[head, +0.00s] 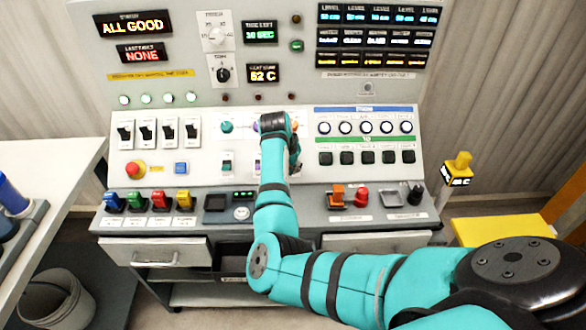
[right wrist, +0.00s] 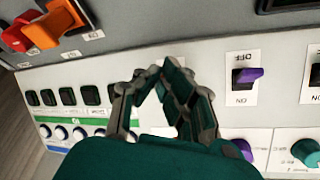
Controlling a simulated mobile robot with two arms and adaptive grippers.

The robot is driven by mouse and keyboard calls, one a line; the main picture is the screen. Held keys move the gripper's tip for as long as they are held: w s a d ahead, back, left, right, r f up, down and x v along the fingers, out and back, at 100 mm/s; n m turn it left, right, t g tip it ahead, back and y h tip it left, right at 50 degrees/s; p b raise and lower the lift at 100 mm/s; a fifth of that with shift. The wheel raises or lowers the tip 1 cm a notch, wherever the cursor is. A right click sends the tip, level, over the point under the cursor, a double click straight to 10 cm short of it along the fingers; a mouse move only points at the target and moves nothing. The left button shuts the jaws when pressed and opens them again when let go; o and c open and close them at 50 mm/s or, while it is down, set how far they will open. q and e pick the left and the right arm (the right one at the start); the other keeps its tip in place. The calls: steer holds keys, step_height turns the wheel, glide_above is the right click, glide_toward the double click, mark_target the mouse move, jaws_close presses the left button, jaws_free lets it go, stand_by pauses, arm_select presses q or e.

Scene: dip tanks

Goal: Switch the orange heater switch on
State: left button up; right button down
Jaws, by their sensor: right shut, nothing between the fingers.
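My right gripper (head: 294,160) is in front of the middle of the control panel. In the right wrist view its fingers (right wrist: 162,72) come together at the tips, shut and empty. A purple switch (right wrist: 247,75) is right of the fingers there; its edge shows beside my arm in the head view (head: 257,168). A green switch (head: 227,164) is further left. My gripper covers the panel to the right of the purple switch, and no orange switch shows clearly there. I cannot tell whether the fingers touch the panel. My left gripper is out of view.
An orange lever (head: 336,195) and a red knob (head: 361,197) stand on the lower ledge, right of my forearm. Several black buttons (head: 367,158) are right of the gripper. A green knob (head: 227,127) and black toggles (head: 146,132) are on the left.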

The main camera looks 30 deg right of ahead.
steer(key=shift+f, duration=1.1)
steer(key=shift+f+b, duration=0.15)
steer(key=shift+b, duration=0.15)
steer(key=shift+w+d+r, duration=0.25)
steer(key=shift+w+r, duration=0.05)
steer(key=shift+w, duration=0.1)
steer(key=shift+w+d+b, duration=0.2)
steer(key=shift+w+b, duration=0.05)
steer(key=shift+b, duration=0.15)
steer(key=shift+w+d+r, duration=0.1)
steer(key=shift+w+d, duration=0.15)
steer(key=shift+w, duration=0.1)
steer(key=shift+s+a+r+p, duration=0.25)
steer(key=shift+s+r+p, duration=0.15)
steer(key=shift+p, duration=0.65)
steer(key=shift+s+a+r+p, duration=0.35)
steer(key=shift+s+p, duration=0.3)
steer(key=shift+p, duration=0.4)
steer(key=shift+s+a+r+p, duration=0.25)
steer(key=shift+s+a+p, duration=0.3)
steer(key=shift+p, duration=0.45)
